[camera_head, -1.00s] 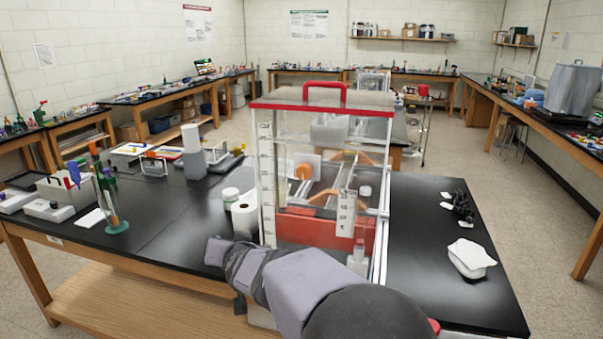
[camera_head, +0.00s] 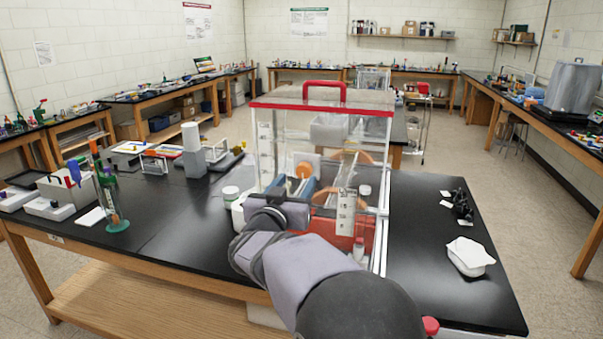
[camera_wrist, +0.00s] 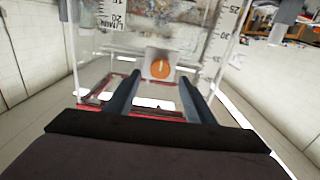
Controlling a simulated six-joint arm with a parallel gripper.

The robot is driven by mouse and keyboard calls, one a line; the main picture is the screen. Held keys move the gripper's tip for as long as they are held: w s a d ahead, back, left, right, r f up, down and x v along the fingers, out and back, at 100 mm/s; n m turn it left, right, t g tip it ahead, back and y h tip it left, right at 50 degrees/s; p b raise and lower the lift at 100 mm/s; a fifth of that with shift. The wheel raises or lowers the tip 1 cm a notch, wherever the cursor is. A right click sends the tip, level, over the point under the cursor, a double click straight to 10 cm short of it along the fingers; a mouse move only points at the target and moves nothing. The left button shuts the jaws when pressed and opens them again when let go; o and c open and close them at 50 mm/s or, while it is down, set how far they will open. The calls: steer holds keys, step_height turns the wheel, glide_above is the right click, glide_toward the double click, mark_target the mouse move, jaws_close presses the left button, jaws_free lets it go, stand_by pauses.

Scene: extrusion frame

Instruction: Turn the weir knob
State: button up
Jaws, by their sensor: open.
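The weir knob is a round orange disc (camera_wrist: 160,67) with a pale slot mark, on a light square plate, straight ahead in the wrist view. It also shows as an orange disc (camera_head: 304,170) inside the clear frame in the head view. My gripper (camera_wrist: 160,79) is open and empty. Its two blue-grey fingers point toward the knob, one on each side of it in the picture, and I see no contact. In the head view my gripper (camera_head: 299,186) reaches into the near side of the clear, red-edged frame (camera_head: 262,103).
Clear walls with printed scales (camera_head: 346,212) stand close beside my gripper. A red base part (camera_head: 338,229) lies low inside the frame. A white jar (camera_head: 230,194) stands at left. The black bench top (camera_head: 170,225) has free room at left.

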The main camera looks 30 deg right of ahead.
mark_target(303, 172)
steer(key=shift+p+x, duration=1)
steer(key=shift+x, duration=1.85)
steer(key=c, duration=1.1)
